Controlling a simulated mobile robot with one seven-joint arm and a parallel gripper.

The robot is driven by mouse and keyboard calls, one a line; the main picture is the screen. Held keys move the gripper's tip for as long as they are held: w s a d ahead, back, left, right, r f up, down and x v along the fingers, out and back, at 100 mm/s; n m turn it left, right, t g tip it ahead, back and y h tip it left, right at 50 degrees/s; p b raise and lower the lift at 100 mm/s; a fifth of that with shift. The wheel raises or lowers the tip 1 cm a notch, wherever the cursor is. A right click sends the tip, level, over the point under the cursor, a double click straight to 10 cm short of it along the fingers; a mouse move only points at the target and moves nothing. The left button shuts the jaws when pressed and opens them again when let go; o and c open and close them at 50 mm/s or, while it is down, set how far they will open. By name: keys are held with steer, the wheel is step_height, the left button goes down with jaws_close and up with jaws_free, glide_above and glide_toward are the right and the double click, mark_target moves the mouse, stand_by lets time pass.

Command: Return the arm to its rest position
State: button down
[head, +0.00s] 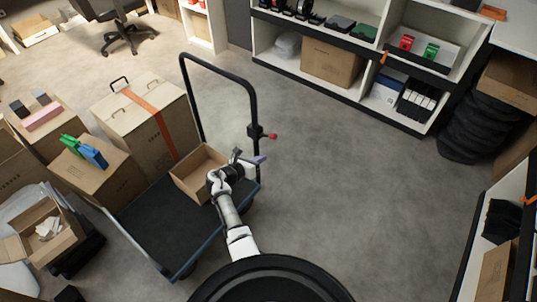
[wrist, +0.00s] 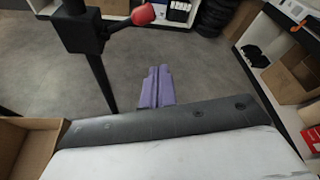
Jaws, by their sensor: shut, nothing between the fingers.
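My gripper (head: 259,160) has purple fingers and is at the end of my grey and white arm in the head view. Grey floor shows beyond the fingertips.
A flat cart (head: 150,235) with a black handle (head: 222,69) stands close by the arm. A red knob (wrist: 143,14) sticks out from the handle post. Several cartons stand at the left. Shelves (head: 340,82) line the back. The floor right of the arm is clear.

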steer(key=shift+s+a+r, duration=0.15)
steer(key=shift+s+a, duration=0.25)
stand_by(0.3)
